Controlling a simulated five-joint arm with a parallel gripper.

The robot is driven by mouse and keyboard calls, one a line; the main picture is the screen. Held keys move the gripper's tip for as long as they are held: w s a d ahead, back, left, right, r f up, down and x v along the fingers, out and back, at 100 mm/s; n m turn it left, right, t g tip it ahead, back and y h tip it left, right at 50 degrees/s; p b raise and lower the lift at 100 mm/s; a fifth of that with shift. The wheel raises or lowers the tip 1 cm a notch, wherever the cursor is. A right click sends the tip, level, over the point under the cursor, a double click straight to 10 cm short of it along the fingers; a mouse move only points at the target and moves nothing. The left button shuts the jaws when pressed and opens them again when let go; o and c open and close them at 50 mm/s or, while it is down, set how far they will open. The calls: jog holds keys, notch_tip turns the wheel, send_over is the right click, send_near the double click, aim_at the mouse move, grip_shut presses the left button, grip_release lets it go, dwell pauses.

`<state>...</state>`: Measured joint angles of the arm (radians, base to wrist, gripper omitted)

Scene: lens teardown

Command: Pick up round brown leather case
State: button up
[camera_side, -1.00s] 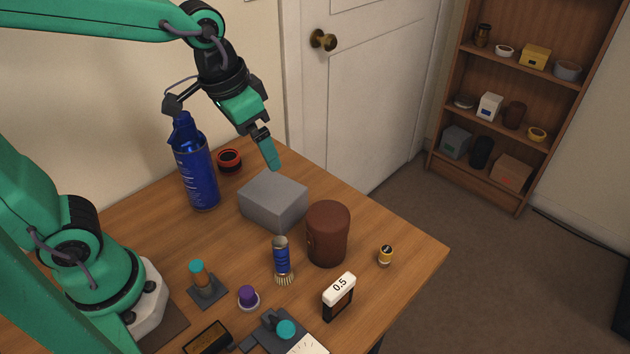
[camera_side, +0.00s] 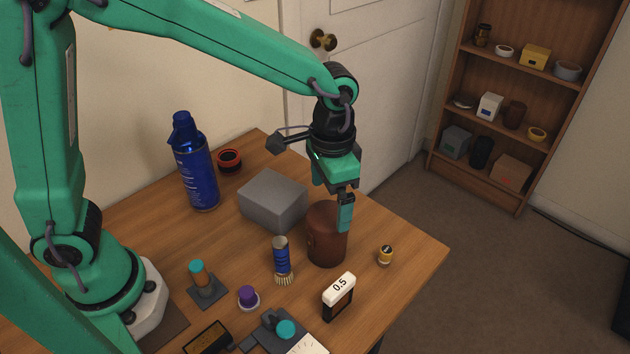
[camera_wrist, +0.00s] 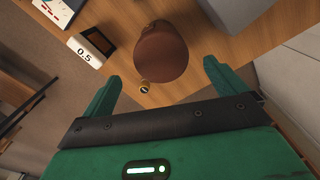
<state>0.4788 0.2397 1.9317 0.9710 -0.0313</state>
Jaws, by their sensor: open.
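The round brown leather case (camera_side: 322,240) stands upright on the wooden table, right of the grey box. My gripper (camera_side: 345,222) is over the case's right side in the side view, its finger hiding part of the lid. In the wrist view the case (camera_wrist: 161,52) is ahead of the fingertips, roughly between their lines. My gripper (camera_wrist: 162,75) is open and empty there, with one finger at each side. I cannot tell from these views whether a finger touches the case.
A grey box (camera_side: 273,200) stands close behind the case. A blue brush (camera_side: 282,258) is to its left, a small yellow-and-black jar (camera_side: 386,254) to its right, and a block marked 0.5 (camera_side: 339,296) in front. A tall blue bottle (camera_side: 197,170) stands at the back left.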

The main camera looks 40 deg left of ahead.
aim_at(330, 214)
jog(key=shift+w+f, duration=0.15)
jog(key=shift+f, duration=3.75)
jog(key=c, duration=1.2)
jog(key=shift+r, duration=0.25)
jog(key=shift+r, duration=0.6)
notch_tip(330, 214, up, 2)
jog(key=shift+r, duration=0.2)
jog(key=s+d+r, duration=0.6)
jog(key=s+r, duration=0.1)
jog(key=s, duration=0.3)
